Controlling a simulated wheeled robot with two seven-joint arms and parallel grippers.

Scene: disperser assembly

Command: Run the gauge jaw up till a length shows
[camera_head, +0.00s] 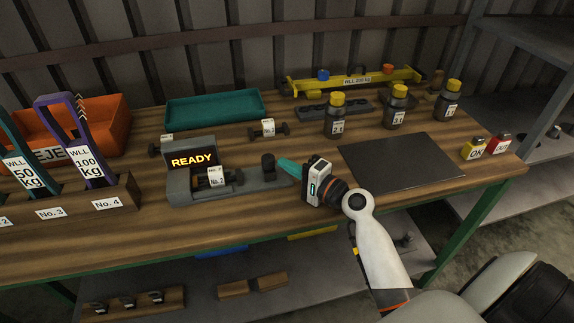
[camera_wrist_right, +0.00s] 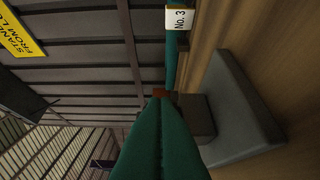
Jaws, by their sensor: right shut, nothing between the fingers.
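The grey gauge (camera_head: 180,193) sits on the bench and its display (camera_head: 192,160) reads READY. A dark part labelled No. 2 (camera_head: 217,178) rests on the gauge below the display. A dark upright jaw piece (camera_head: 268,166) stands toward the right end of the gauge bed. My right gripper (camera_head: 281,163) has its teal fingers together just right of this piece; whether they touch it I cannot tell. In the right wrist view the shut fingers (camera_wrist_right: 160,105) point at a dark block (camera_wrist_right: 197,118) beside a grey body (camera_wrist_right: 240,115). My left gripper is not in view.
A dark mat (camera_head: 400,162) lies right of my gripper, with yellow-capped bottles (camera_head: 396,112) behind it. OK (camera_head: 473,149) and red (camera_head: 498,143) blocks stand at the right edge. A teal tray (camera_head: 215,107) is behind the gauge; a sling rack (camera_head: 75,208) is left.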

